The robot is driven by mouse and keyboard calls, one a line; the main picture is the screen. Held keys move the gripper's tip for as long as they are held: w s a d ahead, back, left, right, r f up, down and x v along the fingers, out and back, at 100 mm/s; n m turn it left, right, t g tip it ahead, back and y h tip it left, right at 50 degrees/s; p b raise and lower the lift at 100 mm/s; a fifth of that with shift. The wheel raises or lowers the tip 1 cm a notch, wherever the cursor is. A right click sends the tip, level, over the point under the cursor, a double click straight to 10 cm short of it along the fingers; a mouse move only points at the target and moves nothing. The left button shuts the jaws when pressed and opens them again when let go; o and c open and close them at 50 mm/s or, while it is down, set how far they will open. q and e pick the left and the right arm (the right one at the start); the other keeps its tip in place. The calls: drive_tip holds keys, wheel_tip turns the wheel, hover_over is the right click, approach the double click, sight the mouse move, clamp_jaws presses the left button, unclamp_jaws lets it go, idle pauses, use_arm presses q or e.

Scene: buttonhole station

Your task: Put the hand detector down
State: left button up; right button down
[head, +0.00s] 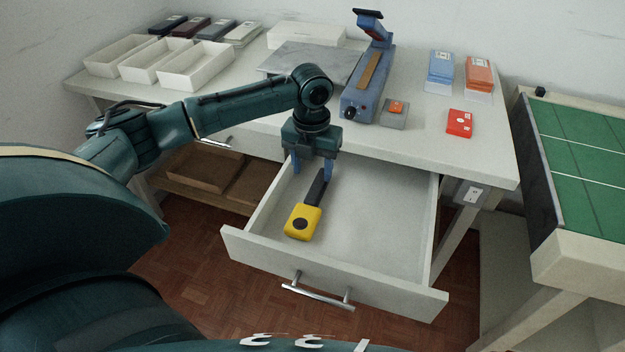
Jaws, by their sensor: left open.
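The hand detector (304,221) has a yellow body with a dark round spot and a black handle. It lies in the open drawer (378,228), towards the left side, with its handle pointing to the back. My left gripper (312,170) points down over the drawer near the end of the handle. Its two blue-grey fingers are apart, with the handle's end showing between or just below them; I cannot tell whether they touch it. My right gripper is not in view.
The white table (420,145) above the drawer holds white trays (197,65), a grey slab (312,62), a blue device (368,85) and a red packet (459,123). A green-topped table (585,150) stands at the right. The drawer's right half is empty.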

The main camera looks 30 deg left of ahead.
use_arm(q)
drive_tip(key=shift+r, duration=1.7)
